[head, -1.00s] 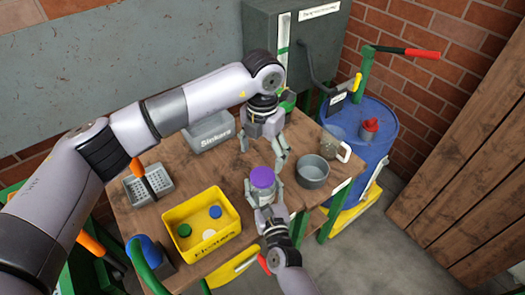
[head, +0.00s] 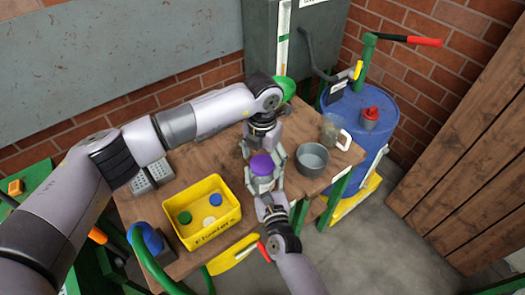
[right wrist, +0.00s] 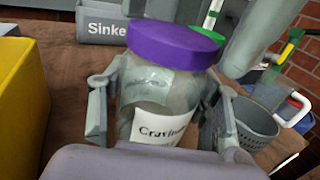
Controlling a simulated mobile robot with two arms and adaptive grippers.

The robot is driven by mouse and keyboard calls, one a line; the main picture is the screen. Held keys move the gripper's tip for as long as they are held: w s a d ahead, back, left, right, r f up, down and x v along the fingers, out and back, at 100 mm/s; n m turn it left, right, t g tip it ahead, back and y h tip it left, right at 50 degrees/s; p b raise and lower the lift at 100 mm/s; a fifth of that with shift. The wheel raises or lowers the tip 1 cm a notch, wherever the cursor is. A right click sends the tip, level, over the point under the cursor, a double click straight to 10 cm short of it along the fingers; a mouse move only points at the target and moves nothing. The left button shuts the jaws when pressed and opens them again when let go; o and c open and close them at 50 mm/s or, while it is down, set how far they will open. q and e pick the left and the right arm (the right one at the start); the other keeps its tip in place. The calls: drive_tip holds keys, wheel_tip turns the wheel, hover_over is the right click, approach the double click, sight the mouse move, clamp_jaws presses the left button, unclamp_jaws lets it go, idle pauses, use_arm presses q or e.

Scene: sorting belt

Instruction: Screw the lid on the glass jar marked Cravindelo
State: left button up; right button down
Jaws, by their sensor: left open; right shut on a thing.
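The glass jar (right wrist: 155,100) has a white label reading "Cravin…", the rest hidden. A purple lid (head: 261,164) sits on its mouth; it also shows in the right wrist view (right wrist: 172,46). I cannot tell how tightly it is seated. My right gripper (head: 264,180) is shut around the jar's body, one finger on each side, and holds it upright at the table's front part. My left gripper (head: 259,150) is open, pointing down just behind the lid; whether it touches the lid I cannot tell.
A yellow bin (head: 232,222) with several coloured lids stands left of the jar. A perforated tray (head: 150,177) lies at the left. A Sinkers bin (right wrist: 100,24) is behind. A blue drum (head: 372,125) stands beyond.

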use_arm(q)
drive_tip(key=shift+f, duration=0.1)
drive_tip(key=shift+c, duration=0.2)
drive_tip(key=c, duration=1.2)
drive_tip(key=shift+m, duration=1)
drive_tip(key=shift+c, duration=0.2)
drive_tip(key=o, duration=1.3)
drive_tip(key=shift+r, duration=2.25)
